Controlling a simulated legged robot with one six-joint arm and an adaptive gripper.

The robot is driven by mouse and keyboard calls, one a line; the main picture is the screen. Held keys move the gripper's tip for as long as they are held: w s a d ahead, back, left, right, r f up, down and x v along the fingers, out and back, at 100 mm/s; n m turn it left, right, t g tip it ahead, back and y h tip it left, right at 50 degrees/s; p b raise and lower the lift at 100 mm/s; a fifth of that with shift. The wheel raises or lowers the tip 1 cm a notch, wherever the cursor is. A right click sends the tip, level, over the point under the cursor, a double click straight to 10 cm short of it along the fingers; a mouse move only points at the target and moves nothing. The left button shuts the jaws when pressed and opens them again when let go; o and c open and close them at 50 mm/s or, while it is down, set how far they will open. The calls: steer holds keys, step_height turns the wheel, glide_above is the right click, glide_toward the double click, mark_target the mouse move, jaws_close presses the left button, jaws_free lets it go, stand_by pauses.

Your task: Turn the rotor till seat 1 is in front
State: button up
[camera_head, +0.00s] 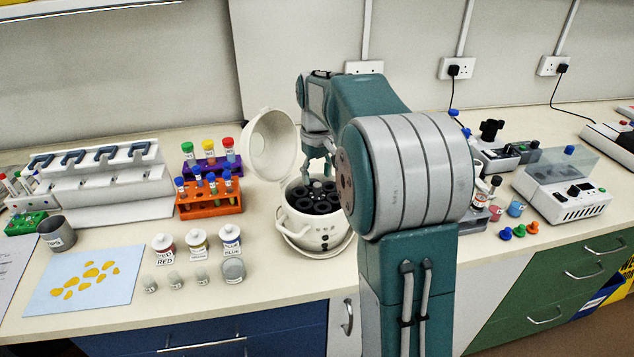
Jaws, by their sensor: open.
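The centrifuge (313,236) is a white round pot on the bench, with its white lid (269,145) swung up at the back left. Its black rotor (312,206) shows inside, with several dark round seats and a grey hub in the middle. I cannot read any seat number from here, so which seat is in front cannot be told. My gripper (317,172) hangs over the rear part of the rotor, pointing down, with its fingers apart and nothing seen between them. Whether a fingertip touches the rotor is unclear. My arm hides the bench to the right of the centrifuge.
Left of the centrifuge stand an orange tube rack (209,201), a purple rack (213,165) and a white pipette stand (100,185). Small labelled jars (198,246) stand in front of them. An instrument (563,190) stands at the right. The bench's front edge is close to the centrifuge.

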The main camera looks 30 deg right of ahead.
mark_target(317, 201)
steer(key=shift+f, duration=1.3)
jaws_close()
steer(key=shift+m, duration=0.4)
jaws_free()
